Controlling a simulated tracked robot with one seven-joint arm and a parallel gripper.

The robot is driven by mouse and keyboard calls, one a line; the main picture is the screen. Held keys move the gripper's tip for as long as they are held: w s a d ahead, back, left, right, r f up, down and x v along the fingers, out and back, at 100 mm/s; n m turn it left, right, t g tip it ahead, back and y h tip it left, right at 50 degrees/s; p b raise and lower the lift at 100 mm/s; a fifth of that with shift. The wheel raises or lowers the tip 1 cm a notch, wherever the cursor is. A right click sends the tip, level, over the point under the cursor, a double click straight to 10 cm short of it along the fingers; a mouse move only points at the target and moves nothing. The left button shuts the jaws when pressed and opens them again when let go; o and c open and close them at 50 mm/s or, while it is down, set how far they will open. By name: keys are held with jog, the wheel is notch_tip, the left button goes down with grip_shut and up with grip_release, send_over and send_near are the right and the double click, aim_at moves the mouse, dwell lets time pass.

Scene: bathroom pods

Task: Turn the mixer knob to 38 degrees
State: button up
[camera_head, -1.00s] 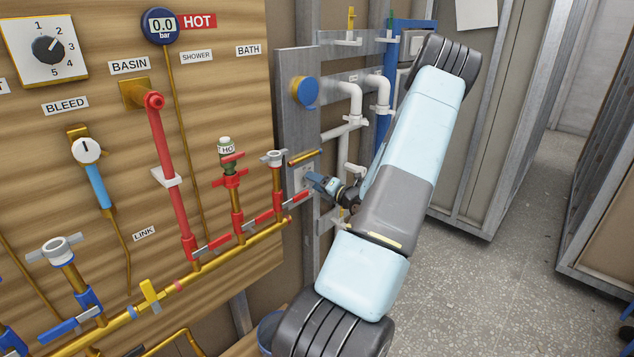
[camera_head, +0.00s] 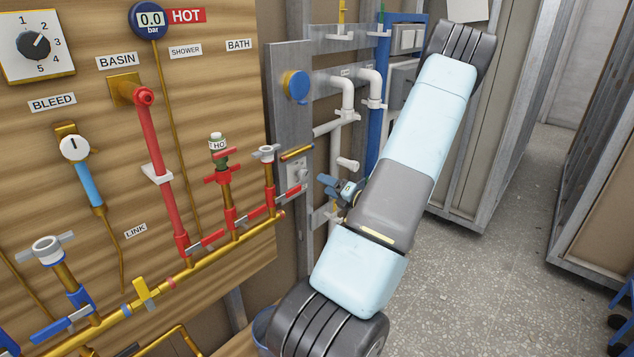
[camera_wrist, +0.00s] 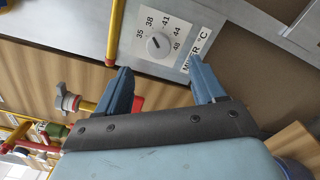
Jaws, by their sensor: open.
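The mixer knob (camera_wrist: 158,44) is a small round grey knob on a white dial plate (camera_wrist: 140,55) marked 35, 38, 41, 44 and 48, with a "MIXER °C" label beside it. A light pointer mark shows on the knob, but it is too small to tell its exact reading. The plate also shows in the head view (camera_head: 299,168), low on the grey panel. My gripper (camera_head: 330,188) is open and empty, just right of the plate and apart from it. In the wrist view, the blue fingers of my gripper (camera_wrist: 160,66) stand apart below the knob, one to each side.
A brass pipe (camera_wrist: 116,30) runs close beside the dial plate. Red valve handles (camera_head: 290,192) are just left of and below the plate. White pipes (camera_head: 345,95) and a blue upright (camera_head: 378,115) stand behind my arm. Open floor (camera_head: 470,290) lies to the right.

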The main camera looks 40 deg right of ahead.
jog(key=s, duration=0.4)
jog(key=shift+s+d, duration=0.2)
jog(key=shift+s, duration=0.15)
dwell(0.3)
